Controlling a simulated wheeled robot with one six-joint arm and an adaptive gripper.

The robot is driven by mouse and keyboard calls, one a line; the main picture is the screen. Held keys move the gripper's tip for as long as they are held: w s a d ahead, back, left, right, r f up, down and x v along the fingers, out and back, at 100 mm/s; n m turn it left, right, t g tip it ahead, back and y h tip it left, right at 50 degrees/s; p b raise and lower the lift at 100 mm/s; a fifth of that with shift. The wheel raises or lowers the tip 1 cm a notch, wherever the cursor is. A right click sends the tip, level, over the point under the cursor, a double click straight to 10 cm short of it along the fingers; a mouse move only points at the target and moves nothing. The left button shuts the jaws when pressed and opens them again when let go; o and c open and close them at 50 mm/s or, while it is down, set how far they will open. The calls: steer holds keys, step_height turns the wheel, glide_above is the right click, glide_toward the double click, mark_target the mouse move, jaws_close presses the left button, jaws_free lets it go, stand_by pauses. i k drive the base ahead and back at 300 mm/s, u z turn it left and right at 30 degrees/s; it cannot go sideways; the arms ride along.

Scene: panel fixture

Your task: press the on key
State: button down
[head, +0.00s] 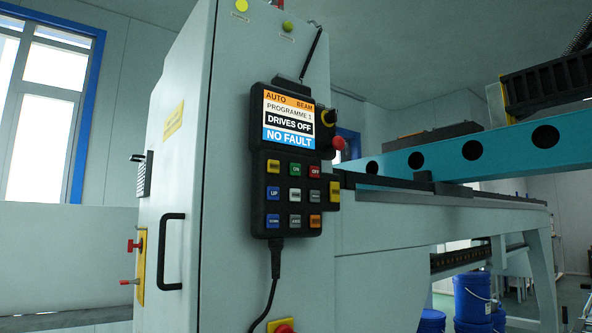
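The on key is a green key (296,169) in the top row of the keypad on a black control pendant (259,190). A yellow key (273,166) is to its left and a red key (315,171) to its right. The pendant hangs on the side of a grey cabinet. Its screen (289,122) reads AUTO, BEAM, PROGRAMME 1, DRIVES OFF and NO FAULT. My gripper is not in view.
A red mushroom button (338,143) and a black knob stick out at the pendant's right. A cable (271,290) hangs below it. The cabinet (225,250) has a black handle (171,251). A teal beam (470,150) and blue buckets (472,297) are at right.

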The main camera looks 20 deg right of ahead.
mark_target(294, 168)
steer(key=u, duration=0.45)
steer(key=k, duration=1)
steer(key=z, duration=0.85)
steer(key=i, duration=0.5)
steer(key=z, duration=0.05)
